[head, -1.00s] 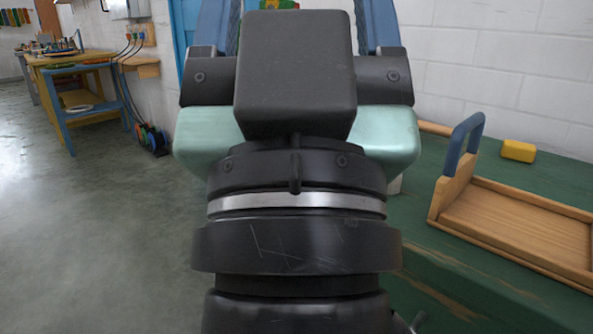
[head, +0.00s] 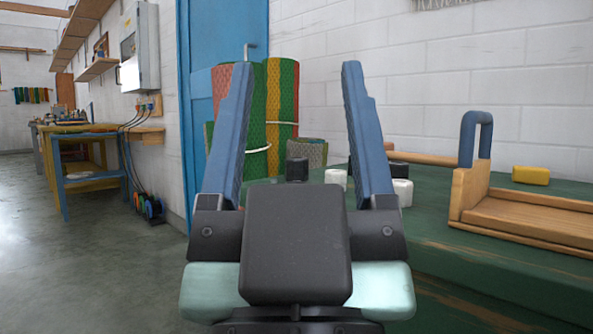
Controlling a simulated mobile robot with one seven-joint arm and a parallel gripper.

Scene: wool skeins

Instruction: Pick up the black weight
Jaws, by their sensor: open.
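A small black piece with a narrower top, which looks like the black weight (head: 297,170), shows just beyond my gripper's body. Its lower part is hidden by that body. My gripper (head: 297,75) is open and empty, its two blue fingers spread wide and pointing away from me. In the picture the black piece lies between the fingers, nearer the left one; I cannot tell how far beyond them it is. A second dark block (head: 402,170) shows right of the right finger, partly hidden, on the green table.
Two white pieces (head: 403,192) (head: 336,178) stand on the green table (head: 440,225). A wooden tray with a blue handle (head: 477,135) and a yellow block (head: 530,175) are at the right. Rolled red and green mats (head: 281,105) stand behind. Open floor (head: 95,265) lies left.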

